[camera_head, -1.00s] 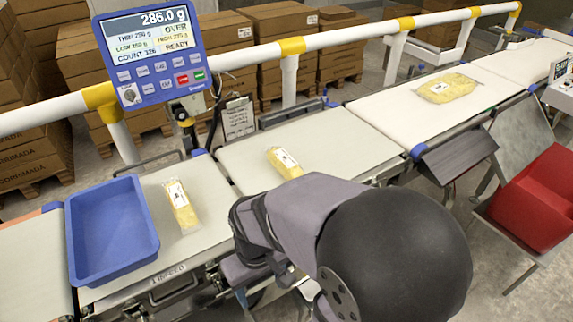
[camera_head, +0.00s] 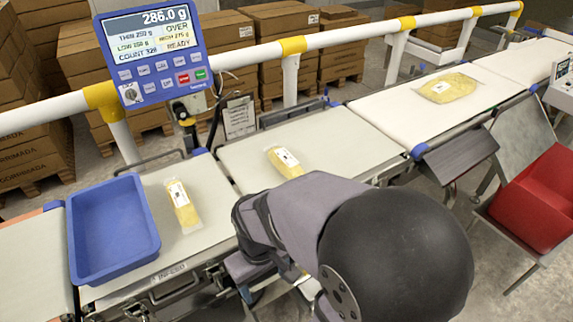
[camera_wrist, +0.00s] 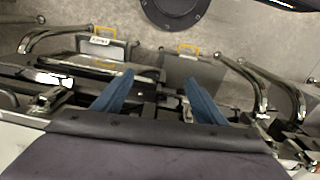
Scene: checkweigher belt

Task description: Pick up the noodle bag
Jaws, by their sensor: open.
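Three yellow noodle bags with white labels show in the head view. One bag (camera_head: 183,207) lies on the belt just right of the blue tray (camera_head: 82,278). A second bag (camera_head: 285,162) lies on the middle belt, just beyond my arm. A third, larger-looking bag (camera_head: 447,88) lies on the far right belt. My gripper (camera_wrist: 158,100) shows in the wrist view as two blue fingers spread apart, with nothing between them. No noodle bag shows in that view.
A blue display panel (camera_head: 152,52) reads 286.0 g and OVER. A white and yellow rail (camera_head: 350,36) runs behind the belts. A red bin (camera_head: 540,198) stands at the right. Brown cartons (camera_head: 325,45) are stacked behind. The middle belt is clear right of its bag.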

